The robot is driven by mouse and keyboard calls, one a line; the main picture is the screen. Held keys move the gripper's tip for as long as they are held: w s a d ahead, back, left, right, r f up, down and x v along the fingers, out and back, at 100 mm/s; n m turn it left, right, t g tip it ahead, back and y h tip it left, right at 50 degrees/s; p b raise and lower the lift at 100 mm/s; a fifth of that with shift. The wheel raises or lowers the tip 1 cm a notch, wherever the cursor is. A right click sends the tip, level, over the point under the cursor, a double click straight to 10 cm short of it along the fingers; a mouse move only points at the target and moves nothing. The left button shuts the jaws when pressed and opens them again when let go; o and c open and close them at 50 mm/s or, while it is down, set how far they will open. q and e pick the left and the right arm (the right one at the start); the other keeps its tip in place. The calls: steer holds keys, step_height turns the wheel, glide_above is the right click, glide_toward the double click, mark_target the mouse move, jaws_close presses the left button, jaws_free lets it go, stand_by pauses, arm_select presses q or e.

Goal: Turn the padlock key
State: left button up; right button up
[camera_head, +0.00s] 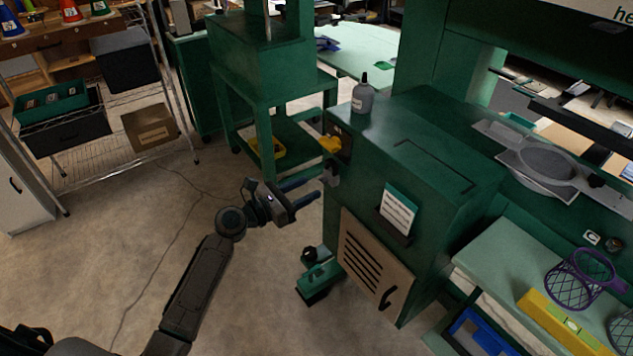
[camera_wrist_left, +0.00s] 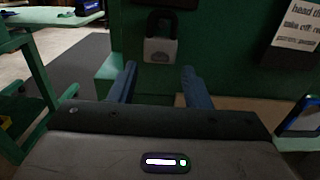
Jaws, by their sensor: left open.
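A grey padlock (camera_head: 331,175) hangs on the left face of the green machine cabinet, below a yellow switch handle. In the left wrist view the padlock (camera_wrist_left: 160,50) shows a pale lower body and a dark shackle. I cannot make out a key in it. My left gripper (camera_head: 311,190) is open and points at the cabinet face, just left of and slightly below the padlock in the head view. In the left wrist view its two blue fingers (camera_wrist_left: 159,82) stand apart, with the padlock beyond and above the gap. No contact shows. My right gripper is not in view.
The yellow switch handle (camera_head: 331,145) sticks out above the padlock. A grey bottle (camera_head: 362,97) stands on the cabinet top. A sign card (camera_head: 398,211) and louvred door (camera_head: 372,266) are on the cabinet. Green equipment (camera_head: 318,274) sits at its foot. Open floor lies left.

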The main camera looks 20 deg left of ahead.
mark_target(323, 181)
arm_select(q)
steer(key=x, duration=0.3)
steer(key=shift+w+d, duration=0.25)
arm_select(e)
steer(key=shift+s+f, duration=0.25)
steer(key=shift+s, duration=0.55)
arm_select(q)
jaws_close()
